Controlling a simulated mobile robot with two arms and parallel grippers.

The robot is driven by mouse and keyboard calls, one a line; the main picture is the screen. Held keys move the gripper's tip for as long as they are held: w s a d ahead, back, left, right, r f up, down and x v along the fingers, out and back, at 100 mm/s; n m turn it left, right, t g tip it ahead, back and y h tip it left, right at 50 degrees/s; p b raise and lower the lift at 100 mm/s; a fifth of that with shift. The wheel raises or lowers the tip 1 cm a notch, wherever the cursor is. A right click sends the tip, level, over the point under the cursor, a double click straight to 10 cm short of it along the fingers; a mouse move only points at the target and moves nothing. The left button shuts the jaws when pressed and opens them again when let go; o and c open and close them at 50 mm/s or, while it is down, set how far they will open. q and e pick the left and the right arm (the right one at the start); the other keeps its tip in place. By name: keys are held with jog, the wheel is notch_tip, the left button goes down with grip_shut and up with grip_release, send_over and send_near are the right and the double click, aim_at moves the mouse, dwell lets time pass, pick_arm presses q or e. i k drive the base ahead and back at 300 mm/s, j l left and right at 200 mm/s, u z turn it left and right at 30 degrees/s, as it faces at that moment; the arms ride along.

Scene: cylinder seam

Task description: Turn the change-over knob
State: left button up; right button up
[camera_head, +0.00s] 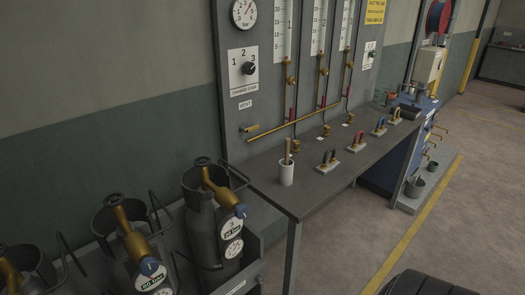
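The change-over knob (249,68) is a small black round knob on a white plate (236,78) at the left of the grey wall panel. The numbers 1, 2 and 3 are printed in an arc above it, and a "CHANGE-OVER" label sits below it. The knob is too small in the picture to read its pointer with certainty. Nothing touches or covers the knob. Neither of my grippers is in view.
A round bar gauge (244,13) is above the knob. Gas cylinders (211,222) with brass valves and gauges stand at the lower left, below the panel. The floor (470,220) at right is open.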

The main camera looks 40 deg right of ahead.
aim_at(248, 67)
jog(key=z, duration=1.95)
